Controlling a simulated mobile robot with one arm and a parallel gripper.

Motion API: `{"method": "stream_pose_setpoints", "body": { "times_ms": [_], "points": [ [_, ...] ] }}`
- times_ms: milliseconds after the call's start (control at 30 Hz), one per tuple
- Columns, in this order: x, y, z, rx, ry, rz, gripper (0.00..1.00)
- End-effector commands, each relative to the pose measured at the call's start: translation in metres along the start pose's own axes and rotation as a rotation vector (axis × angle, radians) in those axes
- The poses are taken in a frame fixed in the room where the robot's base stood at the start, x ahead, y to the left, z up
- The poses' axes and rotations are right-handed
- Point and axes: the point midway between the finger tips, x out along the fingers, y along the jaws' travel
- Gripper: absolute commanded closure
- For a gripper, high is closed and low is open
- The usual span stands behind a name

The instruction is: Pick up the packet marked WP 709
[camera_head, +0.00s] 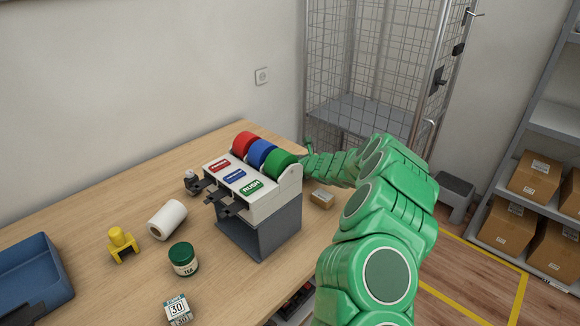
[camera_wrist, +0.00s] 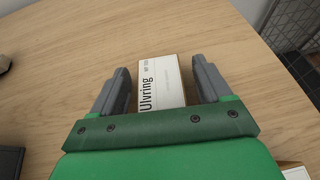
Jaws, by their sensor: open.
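A packet (camera_wrist: 160,82) with a white face lies on the wooden table in the wrist view. It bears the large word "Ulvring" and small print that seems to begin with WP; the digits are too small to read surely. My gripper (camera_wrist: 163,80) is open, its two grey fingers on either side of the packet with gaps between. The packet's near end is hidden by my gripper's green body. In the head view my gripper (camera_head: 308,150) is behind the tape dispenser, mostly hidden, and I cannot make out this packet there.
The tape dispenser (camera_head: 262,200) with red, blue and green rolls stands close by. A small brown box (camera_head: 322,198) lies right of it. A tea jar (camera_head: 184,259), white roll (camera_head: 167,219), yellow object (camera_head: 121,243) and blue tray (camera_head: 30,280) are further left.

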Motion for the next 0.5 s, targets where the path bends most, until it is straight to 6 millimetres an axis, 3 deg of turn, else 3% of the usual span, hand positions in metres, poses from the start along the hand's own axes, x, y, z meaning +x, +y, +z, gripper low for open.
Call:
{"method": "stream_pose_setpoints", "body": {
  "times_ms": [167, 500],
  "points": [
    [-0.0001, 0.0, 0.0003, 0.0, 0.0, 0.0, 0.22],
    [-0.0002, -0.0001, 0.0004, 0.0, -0.001, 0.0, 0.73]
  ]
}}
